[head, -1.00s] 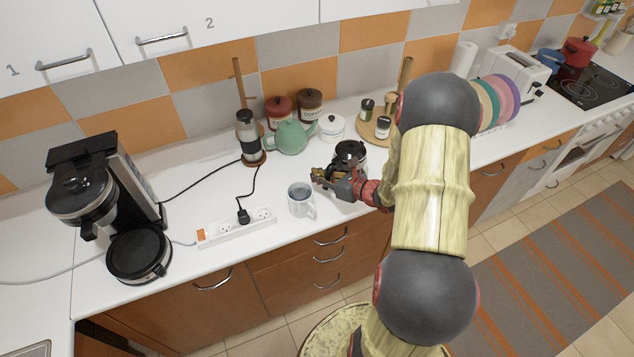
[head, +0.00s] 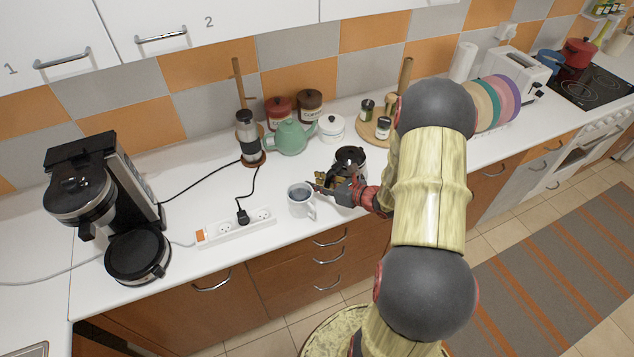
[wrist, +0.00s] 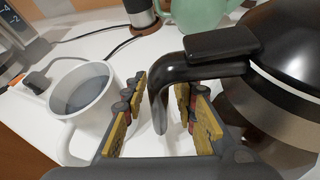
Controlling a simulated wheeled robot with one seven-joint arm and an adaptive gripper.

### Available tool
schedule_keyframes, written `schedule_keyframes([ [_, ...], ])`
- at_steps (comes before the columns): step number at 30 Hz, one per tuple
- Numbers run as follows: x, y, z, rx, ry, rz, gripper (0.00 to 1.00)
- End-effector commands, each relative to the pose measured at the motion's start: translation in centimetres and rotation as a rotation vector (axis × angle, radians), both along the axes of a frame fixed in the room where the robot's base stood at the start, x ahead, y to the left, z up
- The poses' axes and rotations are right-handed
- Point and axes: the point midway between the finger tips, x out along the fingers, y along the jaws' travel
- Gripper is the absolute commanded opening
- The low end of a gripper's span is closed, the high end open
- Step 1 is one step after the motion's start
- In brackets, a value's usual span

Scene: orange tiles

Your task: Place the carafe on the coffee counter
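The carafe (head: 350,158) has a black lid and a dark handle and stands on the white counter, partly hidden by my gripper in the head view. In the wrist view the carafe (wrist: 285,95) fills the right side, with its black handle (wrist: 210,62) reaching left and bending down. My gripper (head: 326,184) is low over the counter, between the white mug and the carafe. In the wrist view my gripper (wrist: 163,108) is open, with the hanging part of the handle between its yellow-padded fingers and a visible gap on each side.
A coffee machine (head: 100,190), a power strip (head: 236,228) with cords, a green teapot (head: 290,137) and a glass grinder (head: 249,138) are around. The counter's front edge is near.

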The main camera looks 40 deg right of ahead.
Motion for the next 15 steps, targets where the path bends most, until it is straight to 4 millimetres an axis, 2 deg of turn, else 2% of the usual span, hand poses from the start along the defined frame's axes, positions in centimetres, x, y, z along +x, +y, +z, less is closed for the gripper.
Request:
schedule_keyframes([
  [8, -0.1, -0.1, 0.5, 0.0, 0.0, -0.001, 0.28],
  [11, -1.3, -0.4, 0.9, -0.001, -0.001, -0.003, 0.28],
  [15, -3.8, -1.1, 2.0, -0.001, 0.0, -0.006, 0.28],
])
